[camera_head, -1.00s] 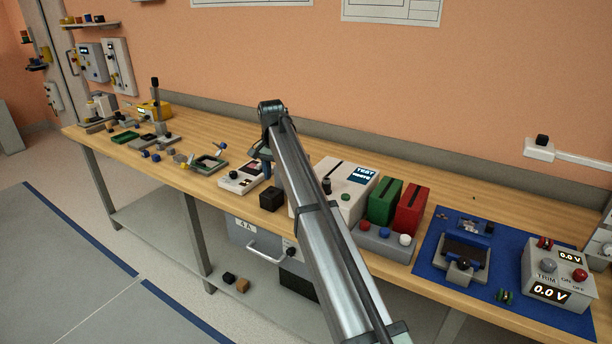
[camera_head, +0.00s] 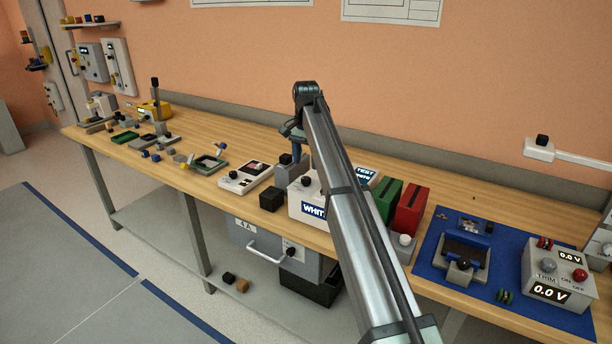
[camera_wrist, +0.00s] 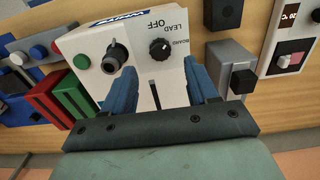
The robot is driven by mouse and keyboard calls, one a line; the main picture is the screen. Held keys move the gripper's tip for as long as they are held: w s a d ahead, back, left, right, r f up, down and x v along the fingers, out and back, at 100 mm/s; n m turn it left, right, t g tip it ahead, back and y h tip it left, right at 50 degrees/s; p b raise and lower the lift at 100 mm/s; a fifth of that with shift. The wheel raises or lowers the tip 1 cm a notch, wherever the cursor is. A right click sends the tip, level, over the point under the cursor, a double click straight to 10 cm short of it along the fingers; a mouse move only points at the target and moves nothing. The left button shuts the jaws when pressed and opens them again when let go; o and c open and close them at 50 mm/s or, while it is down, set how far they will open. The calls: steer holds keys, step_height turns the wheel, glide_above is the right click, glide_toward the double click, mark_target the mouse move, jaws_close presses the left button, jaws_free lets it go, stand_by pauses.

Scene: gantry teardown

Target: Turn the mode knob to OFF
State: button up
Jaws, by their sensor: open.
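The mode knob (camera_wrist: 160,48) is a small dark round knob on a white box (camera_wrist: 95,38), with OFF, LEAD and BOARD printed around it in the wrist view. Its exact pointer direction is too small to tell. In the head view the knob (camera_head: 306,181) sits on the left part of the white box (camera_head: 297,207). My gripper (camera_wrist: 160,70) is open and empty; its two blue fingers flank the knob's column in the picture, with the knob just beyond the tips and apart from them. In the head view my gripper (camera_head: 296,140) is above the box, partly hidden by my arm.
The same box has a grey-and-black knob (camera_wrist: 115,56), a green button (camera_wrist: 82,61) and a slot (camera_wrist: 154,94). Green (camera_head: 386,198) and red (camera_head: 410,208) blocks stand close to its right. A grey block with a dark knob (camera_head: 285,160) stands close behind left.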

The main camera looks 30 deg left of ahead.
mark_target(306, 178)
steer(key=shift+f, duration=3.1)
steer(key=c, duration=1.1)
